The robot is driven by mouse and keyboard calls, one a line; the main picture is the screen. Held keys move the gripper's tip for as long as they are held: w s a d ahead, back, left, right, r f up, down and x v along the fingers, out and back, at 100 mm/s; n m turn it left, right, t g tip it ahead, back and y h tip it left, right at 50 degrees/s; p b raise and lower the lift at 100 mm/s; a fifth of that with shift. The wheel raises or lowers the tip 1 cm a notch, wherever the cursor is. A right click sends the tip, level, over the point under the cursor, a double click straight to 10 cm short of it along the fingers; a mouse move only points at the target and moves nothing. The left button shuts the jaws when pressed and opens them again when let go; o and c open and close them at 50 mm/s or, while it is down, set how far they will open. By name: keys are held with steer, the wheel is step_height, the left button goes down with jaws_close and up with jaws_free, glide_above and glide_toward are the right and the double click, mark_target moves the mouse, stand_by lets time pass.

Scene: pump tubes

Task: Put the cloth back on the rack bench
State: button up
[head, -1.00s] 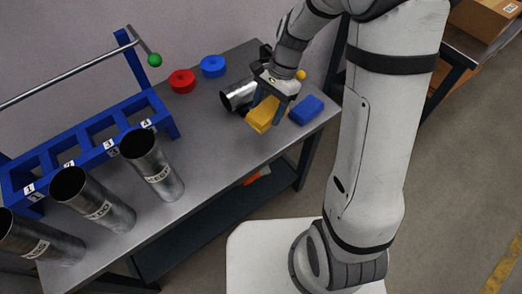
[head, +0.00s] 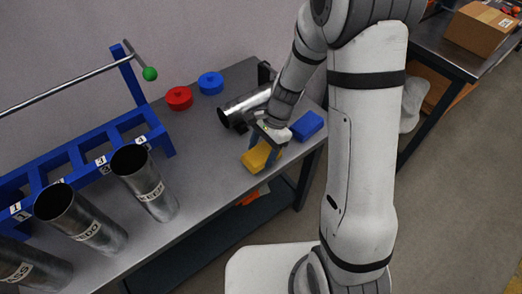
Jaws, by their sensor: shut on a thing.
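A yellow folded cloth (head: 258,159) is at the right part of the grey rack bench (head: 212,180), near its front edge. My gripper (head: 267,145) comes down from above and is shut on the cloth. The cloth is low over the bench top; whether it touches the surface I cannot tell. The gripper's fingers hide part of the cloth.
A blue block (head: 307,125) lies right of my gripper, and a metal tube (head: 245,106) lies behind it. A red ring (head: 179,98) and a blue ring (head: 210,83) sit at the back. Labelled tubes (head: 146,190) lean by the blue rack (head: 80,168). Bench left of the cloth is clear.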

steer(key=shift+f, duration=0.15)
steer(key=o, duration=0.9)
steer(key=shift+o, duration=0.2)
steer(key=p+v, duration=0.2)
steer(key=v, duration=1.1)
steer(key=s+d+r+n+t+h, duration=0.2)
steer(key=s+d+r+n, duration=0.1)
steer(key=s, duration=0.4)
steer(key=s+d+r+n+t+h, duration=0.1)
steer(key=s+d+r+n, duration=0.3)
steer(key=s+n, duration=0.4)
steer(key=shift+d+r+t+h, duration=0.25)
steer(key=shift+r+t+h, duration=0.15)
steer(key=shift+r+t, duration=0.5)
